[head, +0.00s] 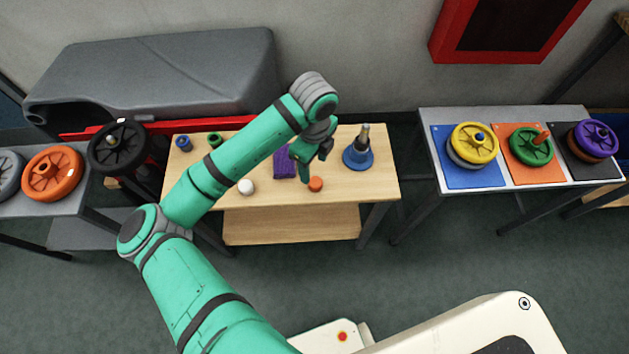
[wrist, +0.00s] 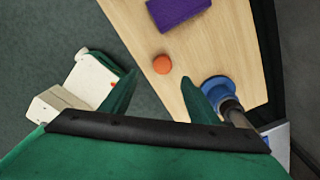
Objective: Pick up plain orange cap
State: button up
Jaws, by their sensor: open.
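The plain orange cap (head: 316,184) is a small round piece on the light wooden table (head: 375,190), near its front edge. In the wrist view the orange cap (wrist: 162,64) lies ahead of the fingertips, between their lines and apart from both. My gripper (head: 313,168) hangs over the table, just behind and above the cap in the head view. Its two green fingers (wrist: 160,88) stand apart with nothing between them.
A blue base with a dark bottle-like piece (head: 358,155) stands right of the cap. A purple block (head: 284,165) lies to the left, partly hidden by my arm. A white ball (head: 246,187) and blue (head: 183,142) and green (head: 214,139) caps sit farther left.

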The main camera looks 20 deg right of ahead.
aim_at(316, 182)
jog(key=f, duration=0.9)
jog(key=shift+w+d+f, duration=0.1)
jog(key=shift+d+f, duration=0.05)
jog(key=shift+d, duration=0.15)
jog(key=c, duration=1.1)
